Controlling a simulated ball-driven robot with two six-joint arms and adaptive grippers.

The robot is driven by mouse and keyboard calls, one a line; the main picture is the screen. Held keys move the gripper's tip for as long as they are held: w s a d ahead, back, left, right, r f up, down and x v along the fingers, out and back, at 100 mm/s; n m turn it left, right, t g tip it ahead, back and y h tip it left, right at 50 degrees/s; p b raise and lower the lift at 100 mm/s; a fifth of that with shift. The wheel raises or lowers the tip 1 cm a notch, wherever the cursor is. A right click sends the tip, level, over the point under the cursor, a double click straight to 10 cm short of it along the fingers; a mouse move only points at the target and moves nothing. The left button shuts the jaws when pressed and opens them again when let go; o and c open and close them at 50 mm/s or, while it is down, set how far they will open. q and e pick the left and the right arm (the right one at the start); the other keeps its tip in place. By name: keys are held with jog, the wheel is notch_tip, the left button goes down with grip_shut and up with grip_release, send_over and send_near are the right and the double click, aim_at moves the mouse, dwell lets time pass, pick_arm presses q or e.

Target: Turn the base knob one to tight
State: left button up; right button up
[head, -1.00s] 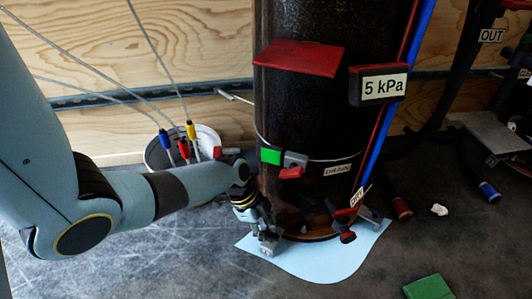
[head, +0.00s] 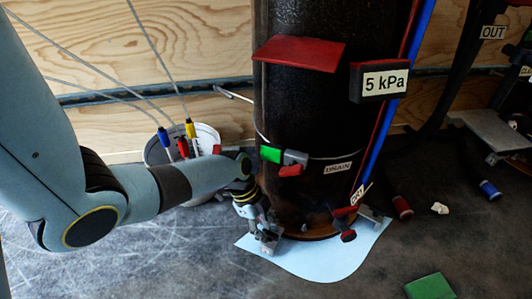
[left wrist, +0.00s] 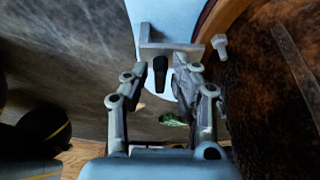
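A black knob (left wrist: 160,72) shows in the left wrist view, below a grey metal bracket (left wrist: 170,46) at the foot of the rusty tank (left wrist: 265,80). My left gripper (left wrist: 160,76) is open, with one finger on each side of the knob. I cannot tell whether either finger touches it. In the head view my left gripper (head: 268,240) is low beside the base of the dark tank (head: 310,110) and hides the knob there. A second base bracket (head: 374,216) shows at the tank's right. My right gripper is not in view.
A light blue sheet (head: 325,268) lies under the tank. A red-handled valve (head: 347,235) sticks out low on its front. A white bucket (head: 207,140) stands behind my left arm. A green block (head: 430,287) and small spools (head: 490,190) lie on the floor at right.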

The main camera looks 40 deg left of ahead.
pick_arm(q)
jog(key=shift+o, duration=0.4)
jog(key=shift+r, duration=0.1)
jog(key=v, duration=1.1)
jog(key=shift+r, duration=0.4)
jog(key=shift+s+a, duration=0.15)
